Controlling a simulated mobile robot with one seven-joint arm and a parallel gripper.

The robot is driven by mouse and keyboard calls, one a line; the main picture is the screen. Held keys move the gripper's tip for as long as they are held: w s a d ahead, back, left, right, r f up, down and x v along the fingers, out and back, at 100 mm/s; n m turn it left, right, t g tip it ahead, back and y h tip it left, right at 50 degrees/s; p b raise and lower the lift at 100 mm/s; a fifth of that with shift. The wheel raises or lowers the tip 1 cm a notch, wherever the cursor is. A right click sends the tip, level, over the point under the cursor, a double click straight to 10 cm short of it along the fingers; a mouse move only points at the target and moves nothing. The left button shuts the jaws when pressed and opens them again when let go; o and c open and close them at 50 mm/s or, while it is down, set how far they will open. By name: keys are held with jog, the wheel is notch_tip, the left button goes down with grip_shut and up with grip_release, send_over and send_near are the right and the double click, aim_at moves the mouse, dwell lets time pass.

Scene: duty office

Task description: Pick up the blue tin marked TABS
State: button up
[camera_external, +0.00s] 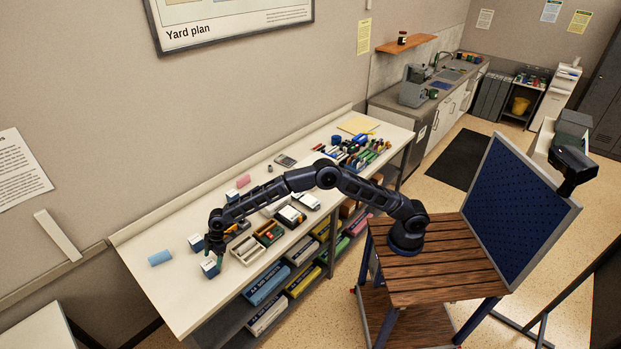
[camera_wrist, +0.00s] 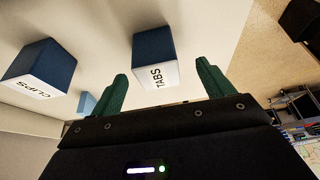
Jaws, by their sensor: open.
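The blue tin marked TABS (camera_wrist: 153,45) shows in the wrist view, its white label facing my gripper. It also shows in the external view (camera_external: 210,267) near the front edge of the long table. My gripper (camera_wrist: 162,72) is open, with its two green fingers on either side of the tin's label end in the picture. I see gaps between the tin and both fingers. A similar blue tin marked CLIPS (camera_wrist: 45,62) stands to the left in the wrist view.
A light blue block (camera_external: 159,257) lies left on the table (camera_external: 165,290). A sectioned tray (camera_external: 247,250) and other stationery are to the right. Another blue-and-white tin (camera_external: 196,242) stands close behind my gripper. The table's left end is mostly clear.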

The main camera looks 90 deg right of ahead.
aim_at(211, 262)
jog(key=shift+d+x, duration=0.2)
jog(key=shift+x, duration=2.4)
jog(key=shift+w, duration=0.15)
jog(key=c, duration=1.1)
jog(key=shift+r, duration=0.1)
jog(key=shift+c, duration=0.2)
